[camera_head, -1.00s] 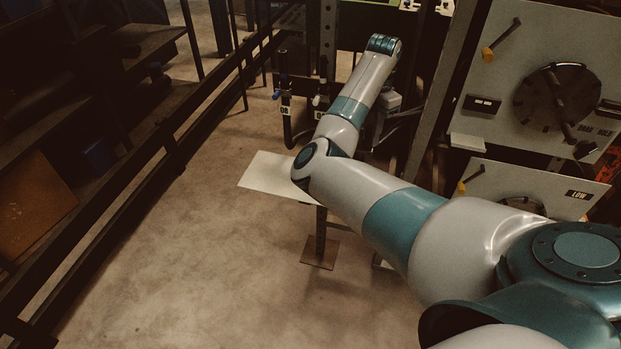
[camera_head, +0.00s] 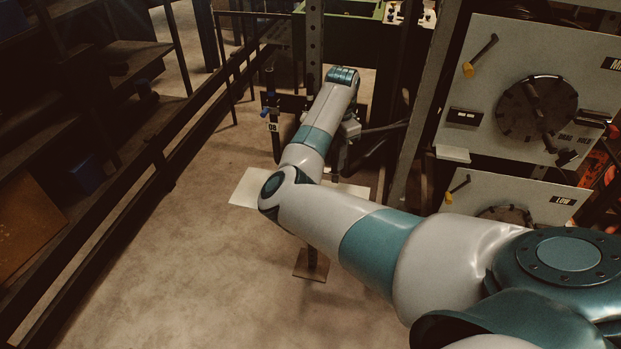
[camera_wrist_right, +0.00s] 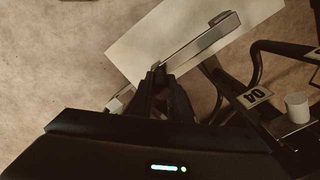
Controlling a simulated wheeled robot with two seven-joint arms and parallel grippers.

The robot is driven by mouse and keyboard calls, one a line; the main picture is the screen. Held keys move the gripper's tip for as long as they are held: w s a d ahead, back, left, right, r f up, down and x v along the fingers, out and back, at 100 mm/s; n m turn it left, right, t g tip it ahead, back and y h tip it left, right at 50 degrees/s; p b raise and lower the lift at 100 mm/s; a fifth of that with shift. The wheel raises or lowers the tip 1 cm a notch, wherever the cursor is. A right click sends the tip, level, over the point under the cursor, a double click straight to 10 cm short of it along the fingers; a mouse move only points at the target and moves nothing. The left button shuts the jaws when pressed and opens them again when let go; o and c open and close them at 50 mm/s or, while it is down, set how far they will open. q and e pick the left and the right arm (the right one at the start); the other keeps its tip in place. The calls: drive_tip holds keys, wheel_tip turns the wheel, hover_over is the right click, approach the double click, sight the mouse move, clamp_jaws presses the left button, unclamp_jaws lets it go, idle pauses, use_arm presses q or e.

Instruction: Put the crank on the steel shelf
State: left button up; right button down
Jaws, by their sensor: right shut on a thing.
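The steel shelf (camera_head: 245,188) is a pale flat plate on a post with a square foot, partly hidden behind my right arm in the head view. It also fills the upper middle of the right wrist view (camera_wrist_right: 150,40). My right gripper (camera_wrist_right: 160,72) is shut on the crank (camera_wrist_right: 203,42), a grey metal bar slanting up to the right with a raised end. In that picture the crank overlaps the plate; I cannot tell whether they touch. My forearm hides the jaws and crank in the head view. My left gripper is not in view.
A numbered tag (camera_wrist_right: 256,96), dark bent bars and a white cylinder (camera_wrist_right: 297,107) stand right of the shelf in the wrist view. Grey panels with dials (camera_head: 537,108) stand at the right, dark racks (camera_head: 90,95) at the left. Open floor (camera_head: 180,270) lies between.

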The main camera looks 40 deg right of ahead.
drive_tip(key=w+a+f+p, duration=0.2)
drive_tip(key=w+a+f, duration=0.2)
drive_tip(key=a, duration=0.2)
drive_tip(key=shift+s+f, duration=0.1)
drive_tip(key=shift+f, duration=0.15)
wheel_tip(320, 180, down, 4)
drive_tip(key=shift+r+p, duration=0.15)
drive_tip(key=shift+p, duration=0.65)
drive_tip(key=c, duration=1.7)
unclamp_jaws()
drive_tip(key=shift+a, duration=0.1)
drive_tip(key=shift+o, duration=0.2)
wheel_tip(320, 180, up, 12)
drive_tip(key=b, duration=0.3)
